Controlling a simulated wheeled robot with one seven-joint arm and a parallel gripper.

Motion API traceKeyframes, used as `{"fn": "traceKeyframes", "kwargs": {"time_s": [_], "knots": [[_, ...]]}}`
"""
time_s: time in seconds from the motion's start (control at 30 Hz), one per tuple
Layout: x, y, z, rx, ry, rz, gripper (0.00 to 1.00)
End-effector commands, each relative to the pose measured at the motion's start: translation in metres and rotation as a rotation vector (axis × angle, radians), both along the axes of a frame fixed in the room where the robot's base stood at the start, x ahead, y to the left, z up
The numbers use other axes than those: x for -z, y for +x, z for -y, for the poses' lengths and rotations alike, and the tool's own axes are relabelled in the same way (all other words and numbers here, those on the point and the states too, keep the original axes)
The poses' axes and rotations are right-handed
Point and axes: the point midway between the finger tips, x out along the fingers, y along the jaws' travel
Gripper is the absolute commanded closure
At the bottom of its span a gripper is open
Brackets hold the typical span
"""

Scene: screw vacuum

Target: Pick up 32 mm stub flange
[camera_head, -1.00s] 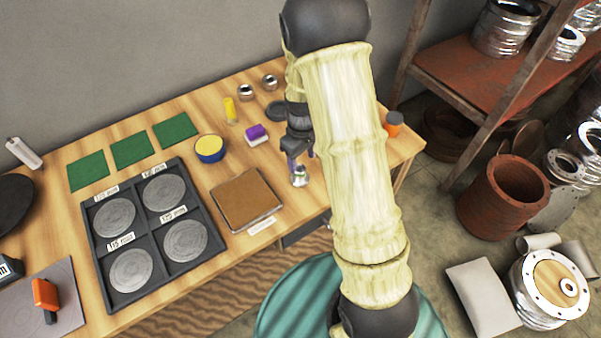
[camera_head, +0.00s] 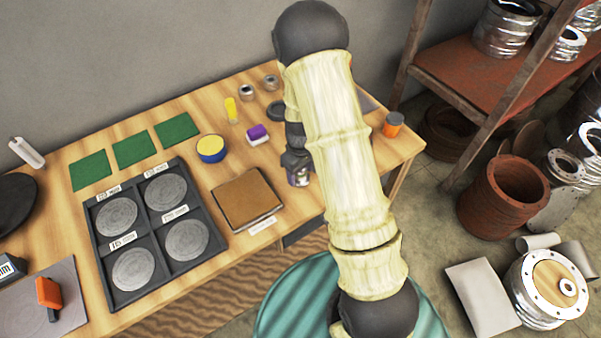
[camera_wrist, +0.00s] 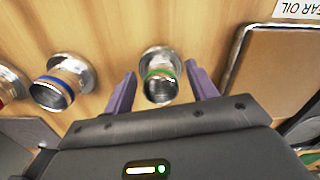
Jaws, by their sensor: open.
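In the wrist view a metal stub flange with a green band (camera_wrist: 160,83) stands on the wooden table between the two purple fingers of my gripper (camera_wrist: 162,86). The fingers are open, one on each side of it, with gaps visible. A second metal flange with a blue band (camera_wrist: 63,80) stands to its left. A third with a red band (camera_wrist: 9,84) is partly cut off at the left edge. I cannot read a size on any of them. In the head view my gripper (camera_head: 298,178) is low over the table, and my arm hides most of the area around it.
A brown pad in a tray (camera_head: 246,198) lies just left of my gripper, and its edge shows in the wrist view (camera_wrist: 284,70).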

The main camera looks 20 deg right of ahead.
Motion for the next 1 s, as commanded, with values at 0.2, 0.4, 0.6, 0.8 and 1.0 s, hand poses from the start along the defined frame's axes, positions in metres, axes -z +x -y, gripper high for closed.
{"fn": "traceKeyframes", "kwargs": {"time_s": [0.2,0.4,0.6,0.8,1.0], "knots": [[-0.0002,0.0002,-0.0002,0.0,0.0,0.001,0.43],[-0.0004,0.0002,-0.0002,0.0,0.0,0.001,0.43],[-0.0004,0.0002,-0.0003,0.0,0.0,0.001,0.68],[-0.0007,0.0003,-0.0003,0.0,0.0,0.001,0.96],[-0.0018,0.0005,-0.0004,0.0,0.001,0.002,0.96]]}}
